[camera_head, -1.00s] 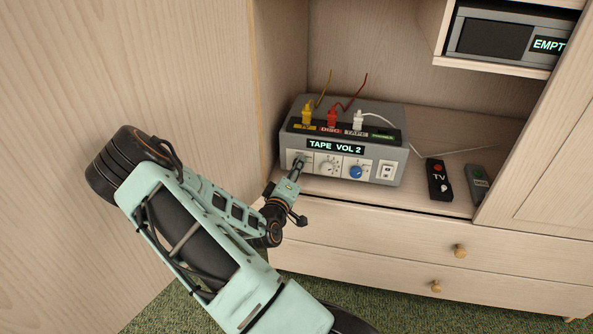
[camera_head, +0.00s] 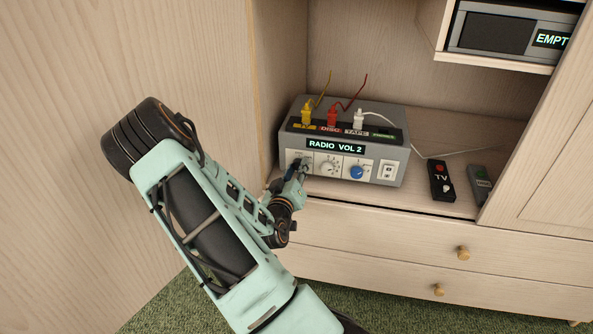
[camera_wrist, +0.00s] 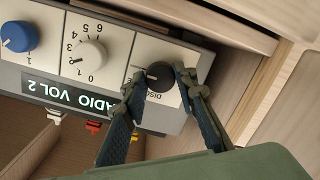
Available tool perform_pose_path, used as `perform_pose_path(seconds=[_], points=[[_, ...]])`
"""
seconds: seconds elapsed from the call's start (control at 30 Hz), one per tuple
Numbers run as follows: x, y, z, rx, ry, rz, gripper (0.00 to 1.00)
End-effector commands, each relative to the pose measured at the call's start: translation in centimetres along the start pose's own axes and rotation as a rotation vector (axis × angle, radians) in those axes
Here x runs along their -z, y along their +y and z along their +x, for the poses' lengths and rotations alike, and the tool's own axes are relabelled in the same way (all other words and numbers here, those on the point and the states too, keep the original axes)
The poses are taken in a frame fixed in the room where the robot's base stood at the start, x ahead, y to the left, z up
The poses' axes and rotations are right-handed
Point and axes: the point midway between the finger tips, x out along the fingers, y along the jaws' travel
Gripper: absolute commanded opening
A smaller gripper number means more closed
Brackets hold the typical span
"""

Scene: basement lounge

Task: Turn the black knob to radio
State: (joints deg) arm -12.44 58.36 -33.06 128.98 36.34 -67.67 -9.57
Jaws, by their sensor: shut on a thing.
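The black knob (camera_wrist: 158,76) is the end knob on the front of a grey audio unit (camera_head: 396,172). My gripper (camera_wrist: 158,80) is shut on the black knob, with one finger on each side of it in the wrist view. In the head view my gripper (camera_head: 297,170) reaches the left end of the unit's front and largely hides the knob. The unit's display (camera_head: 336,146) reads "RADIO VOL 2". Part of the label beside the knob is hidden by a finger.
A white knob (camera_head: 328,168), a blue knob (camera_head: 357,172) and a white switch (camera_head: 387,171) sit on the same panel. Yellow, red and white plugs stand on top. Two remotes lie right of the unit, one marked TV (camera_head: 440,181). A cabinet wall rises close on the left.

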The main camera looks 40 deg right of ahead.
Motion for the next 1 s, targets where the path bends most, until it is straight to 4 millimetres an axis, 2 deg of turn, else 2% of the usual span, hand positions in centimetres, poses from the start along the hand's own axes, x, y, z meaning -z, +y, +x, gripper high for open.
perform_pose_path(seconds=[0.37,0.4,0.53,0.83,1.0], points=[[0.0,-0.1,0.0,0.001,0.0,0.005,0.02],[0.0,-0.1,0.0,0.001,-0.001,0.005,0.3],[0.0,-0.1,0.0,0.001,0.0,0.004,0.44],[0.0,0.0,-0.1,0.001,0.0,0.004,0.44],[0.0,-0.1,-2.0,0.003,0.0,0.003,0.44]])
